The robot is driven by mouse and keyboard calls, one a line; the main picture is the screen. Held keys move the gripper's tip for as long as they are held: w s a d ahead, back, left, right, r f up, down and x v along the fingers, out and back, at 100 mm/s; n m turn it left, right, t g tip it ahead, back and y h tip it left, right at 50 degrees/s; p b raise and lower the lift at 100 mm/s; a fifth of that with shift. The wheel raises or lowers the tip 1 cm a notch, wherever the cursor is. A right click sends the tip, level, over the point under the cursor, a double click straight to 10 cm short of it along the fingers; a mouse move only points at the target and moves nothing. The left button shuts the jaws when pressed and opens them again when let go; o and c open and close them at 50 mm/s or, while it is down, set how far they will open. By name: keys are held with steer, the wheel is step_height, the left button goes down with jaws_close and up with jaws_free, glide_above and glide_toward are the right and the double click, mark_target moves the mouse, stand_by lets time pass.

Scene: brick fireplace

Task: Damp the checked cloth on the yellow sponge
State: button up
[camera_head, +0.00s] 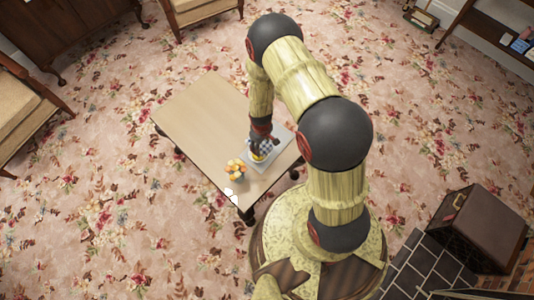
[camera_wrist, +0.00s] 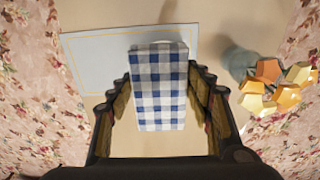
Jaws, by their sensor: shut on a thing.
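The blue-and-white checked cloth (camera_wrist: 160,85) is between the two fingers of my gripper (camera_wrist: 161,76) in the wrist view, and the gripper is shut on it. In the head view my gripper (camera_head: 262,137) is low over the right part of the table, with the checked cloth (camera_head: 265,148) beneath it. A small patch of yellow (camera_head: 257,158), which looks like the sponge, shows just below the cloth. In the wrist view the sponge is hidden, and I cannot tell whether the cloth touches it.
A pale grey mat (camera_wrist: 90,65) lies under this area on the wooden table (camera_head: 205,105). The left part of the table is clear. A brown case (camera_head: 475,228) stands at right.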

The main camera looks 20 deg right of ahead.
steer(key=shift+w+a+r, duration=0.15)
steer(key=shift+w+a, duration=0.05)
steer(key=shift+w, duration=0.1)
steer(key=shift+s+a, duration=0.1)
steer(key=shift+s, duration=0.2)
steer(key=shift+f+b, duration=1.95)
steer(key=shift+f, duration=1.05)
steer(key=shift+f+b, duration=0.45)
steer(key=shift+f, duration=0.1)
steer(key=shift+r, duration=0.15)
steer(key=shift+r+p, duration=2.25)
steer(key=shift+r, duration=1.15)
